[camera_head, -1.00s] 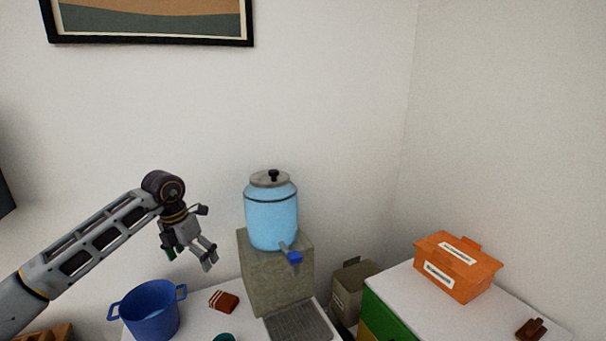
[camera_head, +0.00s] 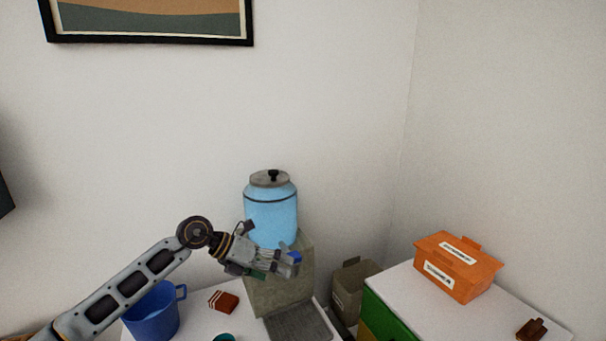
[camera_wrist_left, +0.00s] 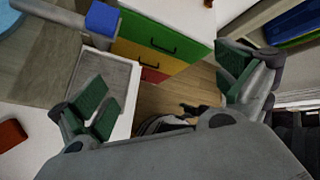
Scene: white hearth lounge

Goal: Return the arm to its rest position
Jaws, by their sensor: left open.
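My left arm comes in from the left in the head view, and its gripper (camera_head: 279,263) is in front of the stone block and the lower part of the blue drink dispenser (camera_head: 270,208). The gripper is open. In the left wrist view the green finger pads (camera_wrist_left: 165,90) are wide apart with nothing between them. The dispenser's blue tap (camera_head: 294,257) shows just beside the fingertips, and it also shows in the left wrist view (camera_wrist_left: 102,18). I cannot tell whether the fingers touch it. My right gripper is not in view.
A blue pot (camera_head: 152,318) stands partly behind my left arm. A red-brown block (camera_head: 223,300) lies on the white table. A grey drip tray (camera_head: 298,322) lies before the stone block (camera_head: 285,290). An orange box (camera_head: 458,267) sits on the right cabinet. A bin (camera_head: 354,287) stands between.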

